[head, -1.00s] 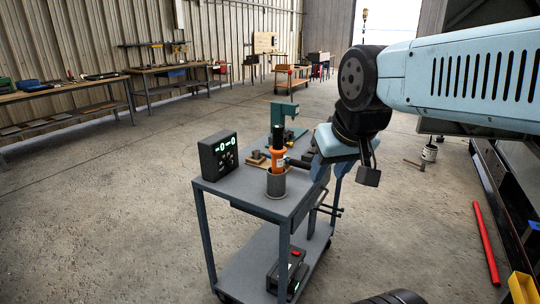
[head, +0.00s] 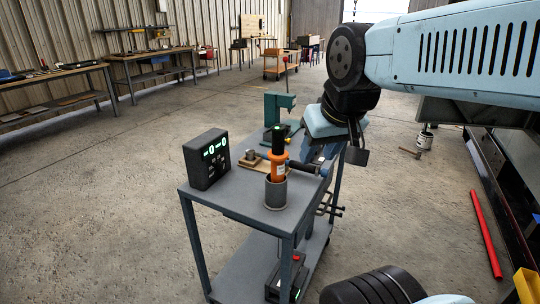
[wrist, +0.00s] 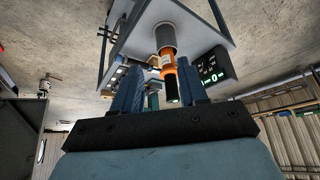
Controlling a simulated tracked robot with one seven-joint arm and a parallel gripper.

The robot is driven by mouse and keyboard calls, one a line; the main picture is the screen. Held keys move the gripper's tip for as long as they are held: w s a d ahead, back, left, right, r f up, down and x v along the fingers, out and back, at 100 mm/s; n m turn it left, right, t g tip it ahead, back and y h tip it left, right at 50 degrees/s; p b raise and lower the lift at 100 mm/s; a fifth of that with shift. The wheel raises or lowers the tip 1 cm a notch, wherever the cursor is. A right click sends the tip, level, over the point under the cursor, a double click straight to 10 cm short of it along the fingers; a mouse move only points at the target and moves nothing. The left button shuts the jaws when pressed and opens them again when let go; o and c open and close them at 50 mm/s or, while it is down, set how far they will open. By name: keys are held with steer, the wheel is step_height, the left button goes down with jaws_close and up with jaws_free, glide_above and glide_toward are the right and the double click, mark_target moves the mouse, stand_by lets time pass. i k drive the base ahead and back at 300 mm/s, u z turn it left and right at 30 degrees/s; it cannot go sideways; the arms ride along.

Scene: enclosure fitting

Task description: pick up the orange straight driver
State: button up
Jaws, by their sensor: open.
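The orange straight driver (head: 276,172) stands upright in a grey cup-like holder (head: 275,193) near the front of the grey cart top, its black end up. In the wrist view the driver (wrist: 168,73) appears between the two blue fingers of my gripper (wrist: 163,93), with the holder (wrist: 165,38) beyond it. The fingers are apart, and I see no grip on the driver.
A black box with a lit display (head: 206,158) stands left of the holder on the cart (head: 238,196). A wooden block with a metal peg (head: 251,158) and a green press-like stand (head: 277,108) are behind. A vise-like clamp (head: 328,205) hangs at the cart's right edge.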

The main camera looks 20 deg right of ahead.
mark_target(278, 154)
steer(key=u, duration=0.35)
steer(key=k, duration=1.15)
steer(key=z, duration=0.65)
steer(key=i, duration=1)
steer(key=u, duration=0.1)
